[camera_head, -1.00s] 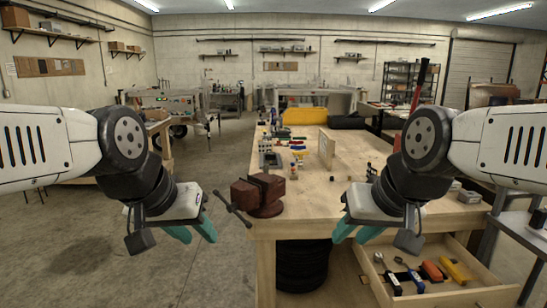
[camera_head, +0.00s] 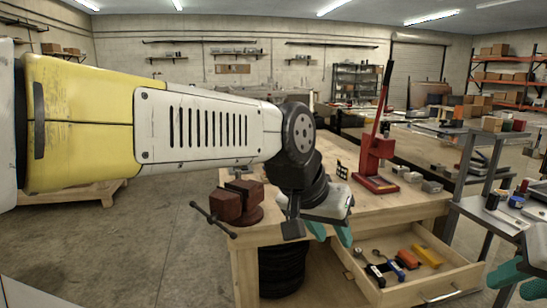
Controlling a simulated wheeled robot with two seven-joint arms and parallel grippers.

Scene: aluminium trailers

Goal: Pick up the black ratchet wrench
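An open drawer (camera_head: 448,283) under the workbench holds several tools. At its left lies a dark-handled tool with a metal head (camera_head: 376,270), which may be the black ratchet wrench; it is too small to be sure. Beside it lies another dark and blue tool (camera_head: 395,269). My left gripper (camera_head: 331,233) has its teal fingers apart and empty, above the bench's front edge, left of the drawer. My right gripper (camera_head: 519,282) is at the lower right edge, partly cut off, fingers apart, right of the drawer.
An orange tool (camera_head: 408,259) and a yellow tool (camera_head: 428,256) lie further right in the drawer. A brown vise (camera_head: 237,202) sits on the bench left of my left gripper. A red press (camera_head: 375,165) stands on the bench behind. A metal cart (camera_head: 500,215) stands at right.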

